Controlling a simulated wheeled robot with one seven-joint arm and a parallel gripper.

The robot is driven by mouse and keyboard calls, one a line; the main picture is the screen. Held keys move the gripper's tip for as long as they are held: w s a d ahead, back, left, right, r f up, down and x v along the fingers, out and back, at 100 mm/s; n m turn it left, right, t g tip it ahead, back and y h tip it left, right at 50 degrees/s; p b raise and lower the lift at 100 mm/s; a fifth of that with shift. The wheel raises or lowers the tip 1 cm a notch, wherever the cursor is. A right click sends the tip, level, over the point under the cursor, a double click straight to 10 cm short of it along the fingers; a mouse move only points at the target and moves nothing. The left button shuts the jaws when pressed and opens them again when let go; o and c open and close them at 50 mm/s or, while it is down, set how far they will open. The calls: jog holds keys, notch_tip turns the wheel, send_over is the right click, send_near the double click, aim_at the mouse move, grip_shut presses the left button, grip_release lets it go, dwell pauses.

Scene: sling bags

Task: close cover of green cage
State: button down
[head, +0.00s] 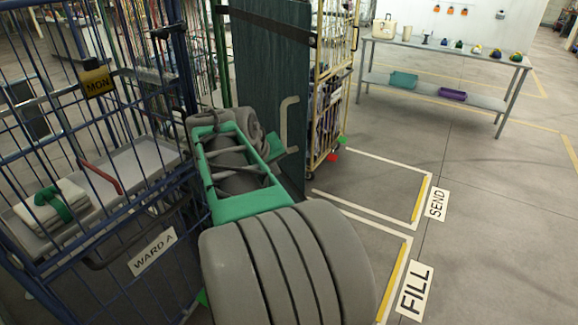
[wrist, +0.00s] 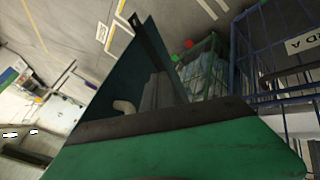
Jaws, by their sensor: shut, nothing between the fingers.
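The dark green cover (head: 270,85) of the green cage stands upright as a tall flat panel in the middle of the head view, with a black strap across its top. A beige hooked handle (head: 288,122) sits on its near side. In the wrist view the cover (wrist: 112,80) rises behind the handle (wrist: 124,107). Green posts (head: 221,50) of the cage show just left of the cover; my arm hides much of the rest. My gripper (wrist: 160,82) shows as grey fingers, shut and empty, beside the handle; I cannot tell if they touch it.
A blue cage (head: 150,200) labelled WARD A stands close at the left, holding folded cloth. A cream-framed cage (head: 333,90) stands behind the cover. A grey table (head: 440,47) with several items is at the back right. Floor by the SEND and FILL labels is clear.

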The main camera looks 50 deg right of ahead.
aim_at(294, 173)
jog(key=shift+s+d+f+p, duration=0.25)
jog(key=shift+d+f, duration=0.1)
jog(key=shift+d, duration=0.5)
jog(key=shift+s+d+f+p, duration=0.2)
jog(key=shift+d+f+p, duration=0.15)
jog(key=shift+d, duration=0.5)
jog(key=shift+s+d+f+p, duration=0.2)
jog(key=shift+d+f, duration=0.2)
jog(key=shift+d, duration=0.45)
